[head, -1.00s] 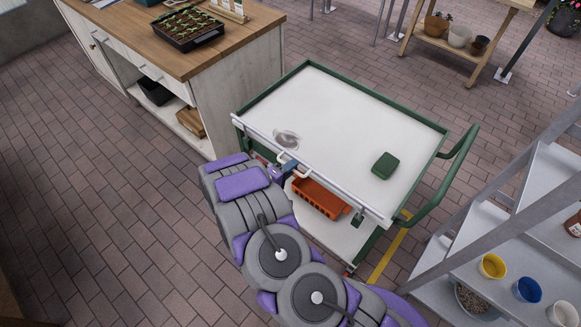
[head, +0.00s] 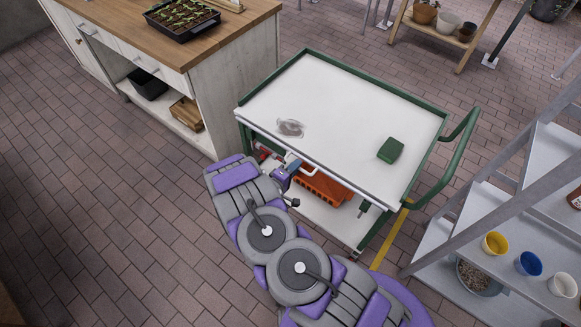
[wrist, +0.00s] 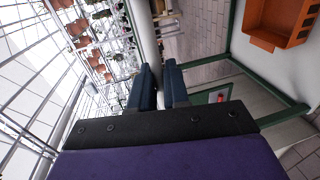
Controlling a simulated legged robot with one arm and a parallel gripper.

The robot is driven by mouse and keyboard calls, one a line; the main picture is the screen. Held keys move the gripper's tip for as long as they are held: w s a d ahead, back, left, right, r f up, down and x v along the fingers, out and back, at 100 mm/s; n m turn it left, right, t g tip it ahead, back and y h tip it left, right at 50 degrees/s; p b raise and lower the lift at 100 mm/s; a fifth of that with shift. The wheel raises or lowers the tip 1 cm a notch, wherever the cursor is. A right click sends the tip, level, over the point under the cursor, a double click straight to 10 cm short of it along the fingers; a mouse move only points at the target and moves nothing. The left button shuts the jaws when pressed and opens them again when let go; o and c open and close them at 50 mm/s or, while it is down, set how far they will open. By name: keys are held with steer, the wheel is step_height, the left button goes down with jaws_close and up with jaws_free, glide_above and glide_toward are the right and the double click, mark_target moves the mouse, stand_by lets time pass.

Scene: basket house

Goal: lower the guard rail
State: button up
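The green-framed cart (head: 330,68) has a white top. Its guard rail (head: 345,183) is a long pale bar along the near side, about level with the top's edge. A small white handle (head: 293,166) sticks out from the rail. My gripper (head: 284,176) is at this handle, at the cart's near side. In the wrist view, the two dark blue fingers (wrist: 158,84) are close together with a pale bar between their tips, and appear shut on it. The exact contact is partly hidden.
A green box (head: 391,150) and a grey patterned item (head: 290,128) lie on the cart top. An orange bin (head: 323,188) sits on the lower shelf. A wooden-topped cabinet (head: 235,35) stands left, a grey stepped shelf (head: 500,215) right. Brick floor is clear at left.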

steer(key=shift+o, duration=0.7)
steer(key=shift+s+d+f, duration=0.2)
steer(key=shift+d+f, duration=0.25)
steer(key=shift+d, duration=0.15)
steer(key=shift+o, duration=0.7)
steer(key=shift+w+d, duration=0.15)
steer(key=shift+d, duration=0.05)
steer(key=shift+o, duration=0.2)
steer(key=shift+d+r, duration=0.15)
steer(key=shift+d, duration=0.2)
steer(key=shift+w+a, duration=0.15)
steer(key=shift+a, duration=0.45)
steer(key=p+v, duration=0.2)
steer(key=v, duration=1.5)
steer(key=shift+a+r, duration=0.1)
steer(key=shift+r, duration=0.05)
